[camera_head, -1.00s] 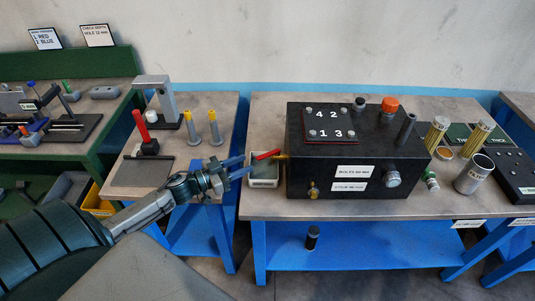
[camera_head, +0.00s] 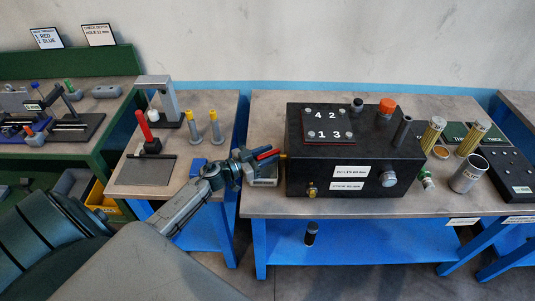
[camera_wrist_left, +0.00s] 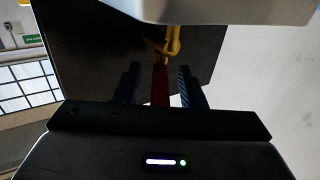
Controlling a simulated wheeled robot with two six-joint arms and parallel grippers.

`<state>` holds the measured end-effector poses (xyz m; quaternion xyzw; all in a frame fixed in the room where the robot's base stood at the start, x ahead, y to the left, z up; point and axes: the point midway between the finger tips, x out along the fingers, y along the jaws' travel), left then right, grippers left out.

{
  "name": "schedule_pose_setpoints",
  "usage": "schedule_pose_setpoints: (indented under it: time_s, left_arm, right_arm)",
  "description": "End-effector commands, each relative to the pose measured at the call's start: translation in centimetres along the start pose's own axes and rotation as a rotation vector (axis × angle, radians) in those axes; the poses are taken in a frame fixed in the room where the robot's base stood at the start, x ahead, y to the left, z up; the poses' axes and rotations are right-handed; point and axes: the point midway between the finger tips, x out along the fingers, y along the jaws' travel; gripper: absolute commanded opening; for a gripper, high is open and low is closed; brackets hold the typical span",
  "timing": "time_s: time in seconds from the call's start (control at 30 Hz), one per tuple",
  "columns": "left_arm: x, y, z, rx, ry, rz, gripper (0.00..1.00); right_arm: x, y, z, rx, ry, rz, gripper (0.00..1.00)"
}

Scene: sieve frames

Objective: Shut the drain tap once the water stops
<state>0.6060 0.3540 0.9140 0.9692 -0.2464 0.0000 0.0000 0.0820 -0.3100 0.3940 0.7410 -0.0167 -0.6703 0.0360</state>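The drain tap is a brass fitting (camera_wrist_left: 166,42) with a red lever handle (camera_head: 266,155), on the left side of the black box (camera_head: 355,185). My left gripper (camera_head: 264,153) reaches this tap from the left. In the left wrist view its two dark blue fingers stand on either side of the red handle (camera_wrist_left: 160,86), with a gap to each. The gripper is open there. A small pale tray (camera_head: 263,182) sits below the tap, partly hidden by the gripper. I cannot make out any water stream. My right gripper is not in view.
Another brass fitting (camera_head: 311,190) is on the box's front. A side table (camera_head: 150,170) at the left holds a red-handled tool (camera_head: 144,125) and yellow-topped pins (camera_head: 216,127). Metal cylinders (camera_head: 468,177) stand right of the box. The bench's front strip is clear.

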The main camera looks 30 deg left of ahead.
Motion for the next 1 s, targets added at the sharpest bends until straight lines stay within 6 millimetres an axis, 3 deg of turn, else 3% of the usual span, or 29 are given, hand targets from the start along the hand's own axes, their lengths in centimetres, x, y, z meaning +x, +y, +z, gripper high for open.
schedule_pose_setpoints:
  time_s: [0.03, 0.2, 0.67, 0.83, 1.0]
  left_arm:
    - [0.0, 0.0, 0.0, 0.0, 0.0, 0.0, 0.34]
    - [0.0, 0.0, 0.0, 0.0, 0.0, 0.0, 0.01]
    - [0.0, 0.3, -0.4, -0.002, 0.004, -0.048, 0.0]
    - [0.1, 0.7, -0.5, -0.005, 0.005, -0.144, 0.0]
    - [0.2, 1.2, -0.1, -0.004, 0.007, -0.278, 0.0]
  right_arm:
    - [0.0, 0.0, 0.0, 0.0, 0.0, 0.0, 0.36]
    - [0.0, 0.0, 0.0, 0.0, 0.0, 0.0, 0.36]
    - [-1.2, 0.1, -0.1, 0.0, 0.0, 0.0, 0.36]
    - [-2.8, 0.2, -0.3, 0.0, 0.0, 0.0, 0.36]
    - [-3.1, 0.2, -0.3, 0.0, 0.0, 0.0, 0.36]
